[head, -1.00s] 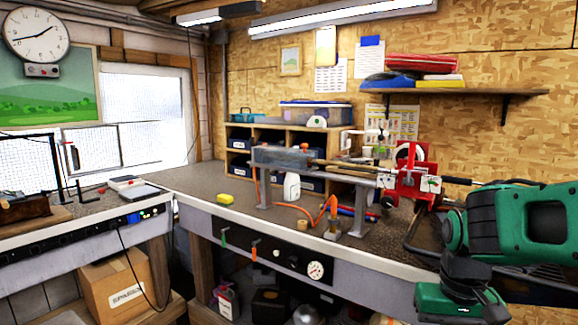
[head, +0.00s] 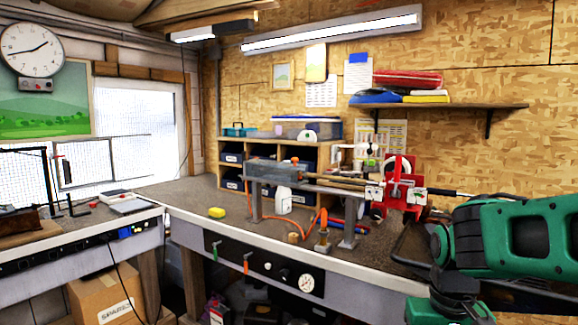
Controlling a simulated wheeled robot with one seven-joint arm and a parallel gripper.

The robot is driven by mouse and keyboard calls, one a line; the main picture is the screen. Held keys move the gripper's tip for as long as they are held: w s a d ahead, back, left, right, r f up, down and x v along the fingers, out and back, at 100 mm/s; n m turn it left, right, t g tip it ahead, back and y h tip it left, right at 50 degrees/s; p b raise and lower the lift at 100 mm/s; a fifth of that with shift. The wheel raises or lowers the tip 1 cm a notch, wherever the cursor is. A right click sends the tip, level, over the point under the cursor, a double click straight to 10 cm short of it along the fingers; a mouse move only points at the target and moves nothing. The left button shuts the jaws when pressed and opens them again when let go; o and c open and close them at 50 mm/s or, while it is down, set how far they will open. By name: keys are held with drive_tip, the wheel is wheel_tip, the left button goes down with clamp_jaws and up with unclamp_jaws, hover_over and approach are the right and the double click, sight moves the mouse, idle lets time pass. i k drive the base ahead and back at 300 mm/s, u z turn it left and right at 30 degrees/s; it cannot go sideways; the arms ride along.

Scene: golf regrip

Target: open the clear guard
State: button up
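A pale, greyish box-like cover (head: 273,172), which looks like the clear guard, sits at the left end of a raised rail on the workbench (head: 190,190). It appears down over the rail end, but I cannot make out its hinge or handle. A golf club shaft (head: 335,181) runs from it to the right, through a red clamp (head: 402,185). My green arm (head: 515,240) is at the right, well apart from the cover. Its lower end is cut off by the bottom edge, and no gripper fingers show.
An orange hose and a spray bottle (head: 283,200) are below the rail. Wooden cubbies (head: 262,150) stand behind the rail. A shelf (head: 440,105) hangs above the clamp. Bench space left of the rail is mostly clear.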

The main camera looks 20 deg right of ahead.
sight(276, 164)
drive_tip(key=u, duration=0.5)
drive_tip(key=k, duration=1.05)
drive_tip(key=u, duration=0.4)
drive_tip(key=i, duration=1.4)
drive_tip(key=z, duration=1.1)
drive_tip(key=i, duration=0.85)
drive_tip(key=z, duration=0.4)
